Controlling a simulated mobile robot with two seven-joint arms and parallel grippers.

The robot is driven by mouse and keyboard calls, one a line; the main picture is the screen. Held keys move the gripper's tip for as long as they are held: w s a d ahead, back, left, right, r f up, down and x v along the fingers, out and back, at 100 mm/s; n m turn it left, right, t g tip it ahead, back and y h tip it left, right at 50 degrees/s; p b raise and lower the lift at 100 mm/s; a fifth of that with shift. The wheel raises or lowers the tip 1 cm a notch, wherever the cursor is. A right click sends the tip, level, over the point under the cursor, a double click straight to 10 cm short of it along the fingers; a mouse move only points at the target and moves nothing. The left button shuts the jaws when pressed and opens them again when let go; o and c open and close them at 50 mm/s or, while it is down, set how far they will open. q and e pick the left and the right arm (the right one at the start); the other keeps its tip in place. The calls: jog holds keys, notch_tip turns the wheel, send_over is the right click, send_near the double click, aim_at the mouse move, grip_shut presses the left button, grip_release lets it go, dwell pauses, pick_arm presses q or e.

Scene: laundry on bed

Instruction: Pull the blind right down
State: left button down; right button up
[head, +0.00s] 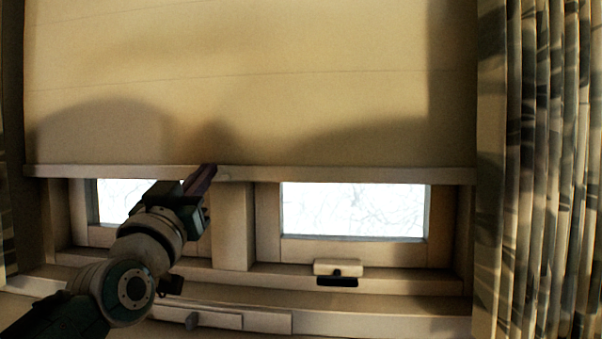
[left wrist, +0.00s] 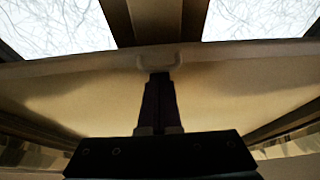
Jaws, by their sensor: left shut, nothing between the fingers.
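The cream blind (head: 250,90) hangs over most of the window, and its straight bottom bar (head: 350,174) sits above a strip of bare glass. A small pull tab (head: 223,173) is at the middle of the bar. It also shows in the left wrist view (left wrist: 158,62), where the blind's cloth (left wrist: 235,100) spreads behind the fingers. My left gripper (head: 208,171) is shut and empty, with its fingertips at the bar, just beside the tab. In the left wrist view its fingertips (left wrist: 160,77) point at the tab; I cannot tell whether they touch it. My right gripper is out of view.
Two panes show below the bar, the right one (head: 352,210) larger in view. A window latch (head: 338,269) sticks out on the lower frame. Patterned curtains (head: 540,170) hang at the right, and a sliver at the far left.

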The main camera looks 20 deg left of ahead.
pick_arm(q)
notch_tip(320, 180, down, 9)
jog(key=b, duration=0.5)
